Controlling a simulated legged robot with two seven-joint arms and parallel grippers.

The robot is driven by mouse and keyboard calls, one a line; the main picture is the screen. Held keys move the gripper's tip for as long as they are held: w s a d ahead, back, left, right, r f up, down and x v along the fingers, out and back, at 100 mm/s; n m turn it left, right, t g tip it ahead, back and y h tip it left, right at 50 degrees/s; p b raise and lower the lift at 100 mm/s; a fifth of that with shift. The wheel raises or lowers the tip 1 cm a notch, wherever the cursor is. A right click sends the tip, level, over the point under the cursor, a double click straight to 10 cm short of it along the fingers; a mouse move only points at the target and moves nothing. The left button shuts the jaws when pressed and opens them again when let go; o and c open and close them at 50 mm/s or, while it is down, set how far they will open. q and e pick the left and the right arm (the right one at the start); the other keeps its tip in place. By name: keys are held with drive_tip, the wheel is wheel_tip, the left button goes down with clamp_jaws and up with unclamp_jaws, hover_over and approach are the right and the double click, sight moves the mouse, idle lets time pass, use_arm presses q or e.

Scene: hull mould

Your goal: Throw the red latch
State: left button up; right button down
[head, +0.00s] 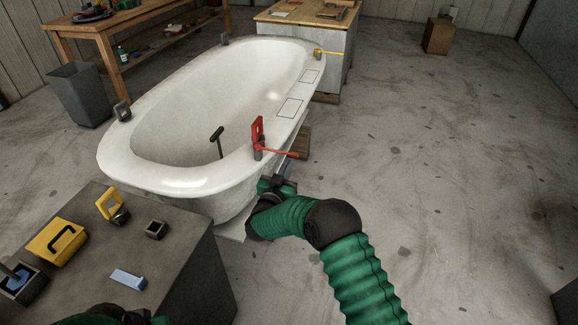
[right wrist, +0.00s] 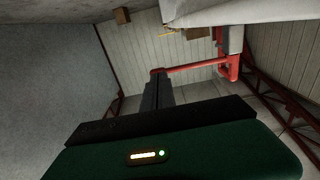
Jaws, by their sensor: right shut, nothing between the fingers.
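The red latch (head: 257,135) stands on the near right rim of the white hull mould (head: 165,178). Its red lever reaches out to the right past the rim. In the right wrist view the latch (right wrist: 232,68) is at upper right, its lever running left towards my fingertips. My right gripper (head: 282,181) is just outside the rim, below the lever in the head view. In the wrist view its shut fingers (right wrist: 156,80) overlap the lever's end; I cannot tell if they touch. Of my left arm only a small part shows at the bottom edge, its jaws unclear.
A yellow latch (head: 318,54) sits on the far right rim. A grey bin (head: 80,95) stands left. The floor on the right is open.

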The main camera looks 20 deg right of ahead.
drive_tip(key=shift+x, duration=0.9)
use_arm(q)
drive_tip(key=shift+d+f, duration=0.1)
drive_tip(key=shift+d, duration=0.3)
use_arm(e)
drive_tip(key=shift+d+f, duration=0.1)
drive_tip(key=shift+d, duration=0.3)
use_arm(q)
drive_tip(key=shift+a+f, duration=0.1)
drive_tip(key=shift+a, duration=0.1)
use_arm(e)
drive_tip(key=shift+a, duration=0.1)
